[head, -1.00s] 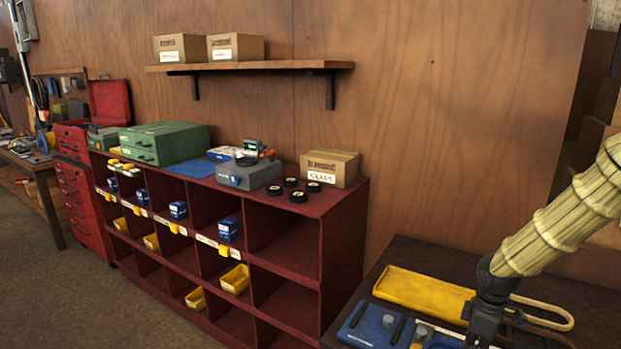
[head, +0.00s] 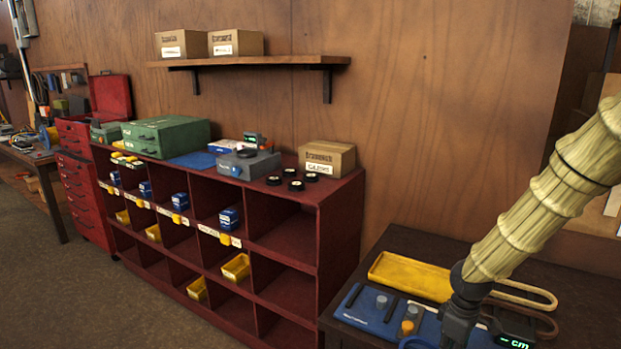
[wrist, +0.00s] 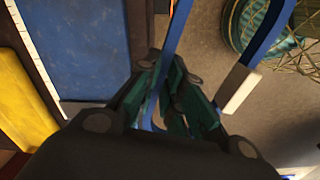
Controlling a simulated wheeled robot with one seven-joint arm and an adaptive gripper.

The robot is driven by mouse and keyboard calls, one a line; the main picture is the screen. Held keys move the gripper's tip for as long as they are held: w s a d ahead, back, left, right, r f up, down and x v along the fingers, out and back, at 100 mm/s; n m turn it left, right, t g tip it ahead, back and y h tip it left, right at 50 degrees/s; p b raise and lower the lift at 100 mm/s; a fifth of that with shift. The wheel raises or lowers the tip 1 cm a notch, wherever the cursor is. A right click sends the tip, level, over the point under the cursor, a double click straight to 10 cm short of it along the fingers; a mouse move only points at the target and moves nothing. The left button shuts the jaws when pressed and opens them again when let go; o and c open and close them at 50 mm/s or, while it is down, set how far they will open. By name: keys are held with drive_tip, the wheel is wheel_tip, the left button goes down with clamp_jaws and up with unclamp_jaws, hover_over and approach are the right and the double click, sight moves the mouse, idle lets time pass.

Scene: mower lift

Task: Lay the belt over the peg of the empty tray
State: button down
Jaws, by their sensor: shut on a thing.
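My gripper (wrist: 172,105) is shut on a blue belt (wrist: 170,50) in the wrist view. The belt is a narrow strip between the fingers, and more blue strip (wrist: 268,45) with a pale tag (wrist: 240,88) hangs to the right. In the head view a bit of blue belt (head: 415,342) shows at the bottom edge; my fingers are mostly out of frame. A blue tray (head: 362,318) with a grey peg (head: 381,301) and an orange peg (head: 407,327) lies left of my gripper. A yellow tray (head: 410,276) lies behind it. I cannot tell which tray counts as empty.
A tan loop (head: 528,288) and a brown loop (head: 545,325) lie on the dark table (head: 400,240), right of the trays. A small display (head: 515,340) stands beside my arm. A red shelf unit (head: 340,215) stands left. A teal basket (wrist: 262,25) is on the floor.

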drive_tip(key=s+a+f+m, duration=0.1)
drive_tip(key=a+f+m, duration=0.3)
drive_tip(key=a, duration=0.4)
drive_tip(key=s+a+f+m, duration=0.2)
drive_tip(key=a+f+m, duration=0.2)
drive_tip(key=a+f, duration=0.2)
drive_tip(key=shift+a+f+m+b, duration=0.2)
drive_tip(key=shift+a+m+b, duration=0.1)
drive_tip(key=shift+a, duration=0.7)
drive_tip(key=shift+r, duration=0.1)
